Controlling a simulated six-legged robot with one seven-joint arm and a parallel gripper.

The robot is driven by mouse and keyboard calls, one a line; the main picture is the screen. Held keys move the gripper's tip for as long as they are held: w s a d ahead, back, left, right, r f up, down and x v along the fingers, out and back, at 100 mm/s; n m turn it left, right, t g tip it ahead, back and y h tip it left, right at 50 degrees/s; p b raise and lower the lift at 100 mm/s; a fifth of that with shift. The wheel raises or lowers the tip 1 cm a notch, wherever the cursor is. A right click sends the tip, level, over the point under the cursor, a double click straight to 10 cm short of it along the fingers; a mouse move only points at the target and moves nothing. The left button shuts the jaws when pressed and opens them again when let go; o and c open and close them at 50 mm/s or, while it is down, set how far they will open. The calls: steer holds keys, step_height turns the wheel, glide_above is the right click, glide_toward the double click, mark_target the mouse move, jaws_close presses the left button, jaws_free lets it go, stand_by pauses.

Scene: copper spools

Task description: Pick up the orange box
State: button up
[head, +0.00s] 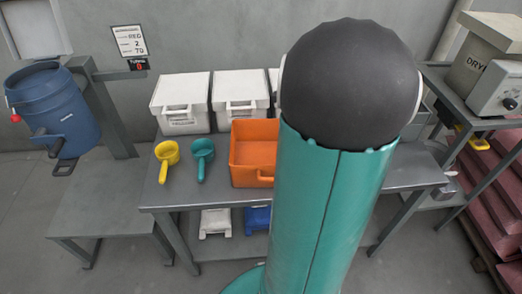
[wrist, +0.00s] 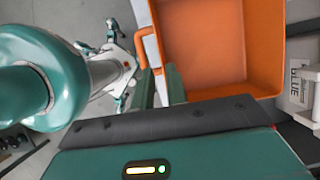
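The orange box (head: 254,152) is an open, empty-looking bin with a handle on its front. In the head view it stands upright on the grey table, its right part hidden by my arm. In the wrist view the box (wrist: 215,45) fills the upper right, with its loop handle (wrist: 150,48) at its left edge. My gripper (wrist: 160,82) shows there as two green fingers with a narrow gap between them, close to the handle's lower end. I cannot tell whether they touch it. The head view does not show my gripper.
The grey table (head: 160,195) also holds a yellow scoop (head: 167,155), a teal scoop (head: 202,155) and white lidded bins (head: 181,103) behind. A blue barrel (head: 55,110) stands left. A dryer box (head: 485,65) sits on a right-hand stand. The lower left bench (head: 100,200) is clear.

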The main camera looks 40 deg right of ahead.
steer(key=x, duration=1.3)
steer(key=shift+s+d+f, duration=0.1)
steer(key=shift+s+d, duration=0.05)
jaws_close()
stand_by(1.2)
